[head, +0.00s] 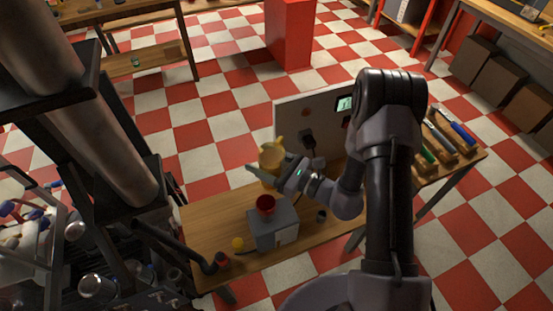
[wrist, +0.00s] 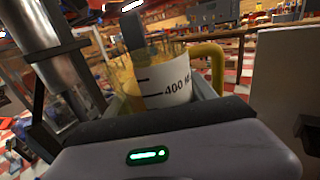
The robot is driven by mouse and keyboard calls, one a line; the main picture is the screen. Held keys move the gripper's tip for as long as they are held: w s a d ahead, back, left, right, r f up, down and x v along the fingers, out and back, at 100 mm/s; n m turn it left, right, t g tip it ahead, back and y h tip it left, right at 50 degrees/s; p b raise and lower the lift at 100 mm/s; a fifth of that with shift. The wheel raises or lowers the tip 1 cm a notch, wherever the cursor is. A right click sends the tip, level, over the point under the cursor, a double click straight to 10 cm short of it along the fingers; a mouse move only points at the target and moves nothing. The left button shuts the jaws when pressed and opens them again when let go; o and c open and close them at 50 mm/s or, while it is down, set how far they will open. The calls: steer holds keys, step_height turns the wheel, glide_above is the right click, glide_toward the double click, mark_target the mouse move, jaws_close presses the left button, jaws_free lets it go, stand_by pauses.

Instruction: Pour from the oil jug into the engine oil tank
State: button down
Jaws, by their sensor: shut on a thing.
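The oil jug (head: 271,156) is a yellow-tinted jug held above the wooden bench in the head view. In the wrist view the jug (wrist: 165,85) shows a white band marked 400, clear upper walls and a yellow handle on the right. My gripper (head: 264,172) is shut on the jug; in the wrist view its fingers flank the jug's body. The jug looks roughly upright, slightly tilted in the wrist view. The engine oil tank (head: 273,228) is a grey box on the bench with a red funnel-like opening (head: 265,204) on top, nearer the camera than the jug. The oil level is unclear.
Tools lie on the bench's right end. Dark pipes and a metal frame (head: 95,130) stand close on the left.

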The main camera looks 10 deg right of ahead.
steer(key=shift+f+n+b, duration=0.3)
steer(key=shift+f+b, duration=0.2)
steer(key=shift+b, duration=0.3)
steer(key=f+n+b, duration=0.2)
steer(key=b, duration=0.1)
steer(key=shift+w+d+f, duration=0.1)
steer(key=shift+w+d, duration=0.1)
steer(key=shift+w, duration=0.15)
steer(key=f+n+b, duration=0.1)
steer(key=b, duration=0.1)
steer(key=f+n+b, duration=0.1)
steer(key=n+b, duration=0.1)
steer(key=shift+w+d+y+b, duration=0.2)
steer(key=shift+w+y+b, duration=0.1)
steer(key=shift+w+y, duration=0.1)
steer(key=shift+f+n+b, duration=0.4)
steer(key=shift+n+b, duration=0.3)
steer(key=shift+b, duration=0.35)
steer(key=shift+w+d+f+n+y+b, duration=0.1)
steer(key=shift+f+n+y+b, duration=0.15)
steer(key=shift+n+b, duration=0.6)
stand_by(3.8)
